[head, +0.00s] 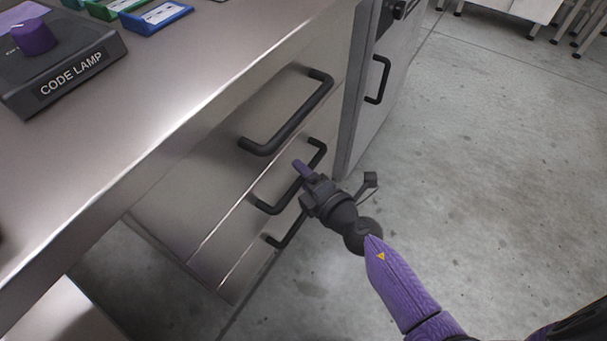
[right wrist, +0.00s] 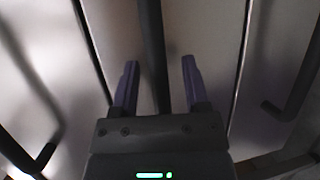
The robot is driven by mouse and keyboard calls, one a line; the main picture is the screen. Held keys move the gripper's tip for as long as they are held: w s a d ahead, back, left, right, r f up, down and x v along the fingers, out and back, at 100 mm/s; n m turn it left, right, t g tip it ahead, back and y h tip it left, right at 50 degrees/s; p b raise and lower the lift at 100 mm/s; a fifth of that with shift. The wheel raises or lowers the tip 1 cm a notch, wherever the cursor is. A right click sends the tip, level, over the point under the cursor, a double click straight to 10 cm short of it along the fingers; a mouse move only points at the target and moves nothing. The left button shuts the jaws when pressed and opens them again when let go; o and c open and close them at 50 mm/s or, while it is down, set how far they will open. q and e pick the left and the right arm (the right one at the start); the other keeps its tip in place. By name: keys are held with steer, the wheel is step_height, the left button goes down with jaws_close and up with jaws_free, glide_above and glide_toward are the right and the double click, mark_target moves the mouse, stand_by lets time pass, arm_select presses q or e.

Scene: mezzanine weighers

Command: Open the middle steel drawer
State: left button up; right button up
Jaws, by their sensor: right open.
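The middle steel drawer (head: 232,238) is in a steel cabinet under the worktop and appears flush with its neighbours. Its black bar handle (head: 268,207) is partly hidden by my right gripper (head: 303,173) in the head view. In the right wrist view, the handle (right wrist: 152,40) runs upright between the two purple fingers of my open right gripper (right wrist: 158,65). A finger lies on each side of the bar, with visible gaps. Whether the fingertips touch the drawer face cannot be told. My left gripper is not in view.
The top drawer's handle (head: 285,118) and the bottom drawer's handle (head: 286,232) lie on either side. The worktop (head: 150,110) overhangs the drawers and carries a code lamp box (head: 70,75). A grey cabinet with a handle (head: 378,80) stands beyond. The concrete floor at right is clear.

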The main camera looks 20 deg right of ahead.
jaws_close()
stand_by(1.4)
